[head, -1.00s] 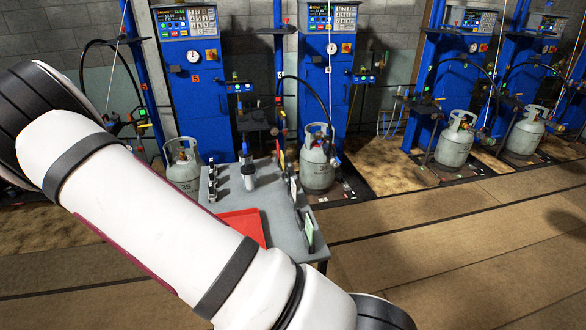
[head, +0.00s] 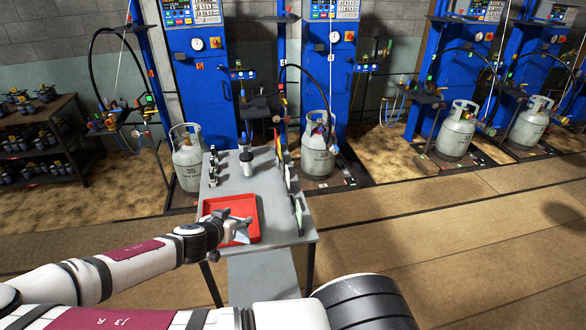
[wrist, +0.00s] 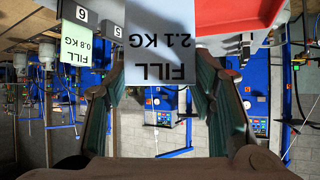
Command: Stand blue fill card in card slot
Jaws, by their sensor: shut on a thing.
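My gripper (head: 238,226) is shut on the blue fill card (wrist: 160,45), a pale blue-grey card. In the wrist view the card hangs between the two fingers, with "FILL 2.1 KG" upside down. In the head view the card (head: 242,236) shows just below the fingers, over the front of the red tray. A row of card slots runs along the table's right edge, to the right of my gripper. A pale green card (head: 299,214) marked "FILL 0.8 KG" stands there, beside tag 6 (wrist: 83,14) in the wrist view. Tag 5 (wrist: 118,31) is next to it.
The red tray (head: 255,204) lies on the grey table (head: 268,226).

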